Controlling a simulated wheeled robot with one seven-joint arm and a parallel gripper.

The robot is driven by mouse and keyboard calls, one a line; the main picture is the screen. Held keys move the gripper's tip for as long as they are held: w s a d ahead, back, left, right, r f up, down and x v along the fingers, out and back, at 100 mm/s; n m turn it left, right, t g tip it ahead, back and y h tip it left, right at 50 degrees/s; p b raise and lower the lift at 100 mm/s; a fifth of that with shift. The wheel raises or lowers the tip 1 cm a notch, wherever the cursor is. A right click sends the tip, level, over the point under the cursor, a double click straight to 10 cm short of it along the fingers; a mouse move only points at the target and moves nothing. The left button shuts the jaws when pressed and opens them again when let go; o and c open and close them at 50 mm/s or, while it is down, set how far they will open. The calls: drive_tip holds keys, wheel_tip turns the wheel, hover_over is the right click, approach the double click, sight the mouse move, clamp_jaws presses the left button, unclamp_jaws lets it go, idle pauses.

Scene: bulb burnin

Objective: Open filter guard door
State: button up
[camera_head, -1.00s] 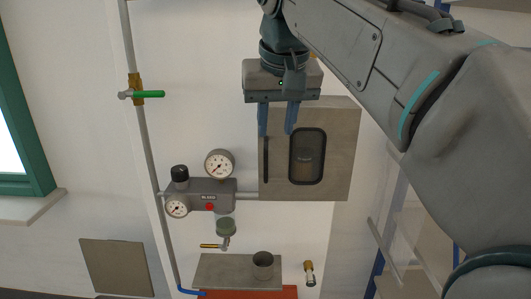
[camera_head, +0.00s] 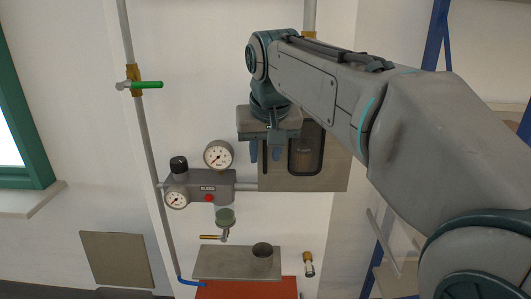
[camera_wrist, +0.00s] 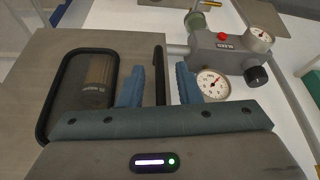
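The filter guard door (camera_head: 334,175) is a grey-beige panel on the wall box with a black-framed window (camera_head: 305,152). Its black vertical bar handle (camera_wrist: 160,72) stands near the door's edge on the gauge side. My gripper (camera_head: 265,154) is in front of the door at the handle. In the wrist view its two blue fingers (camera_wrist: 158,88) are apart, one on each side of the handle, with gaps visible. A brownish filter cartridge (camera_wrist: 98,72) shows behind the window. In the head view my gripper and arm hide the upper part of the door and most of the handle.
A grey regulator block (camera_head: 205,188) with two gauges (camera_head: 218,155) and a red button sits just left of the door. A pipe with a green-handled valve (camera_head: 146,85) runs down further left. A grey shelf (camera_head: 225,263) with a cup is below.

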drive_tip(key=shift+w+f, duration=0.15)
drive_tip(key=shift+f, duration=0.2)
clamp_jaws()
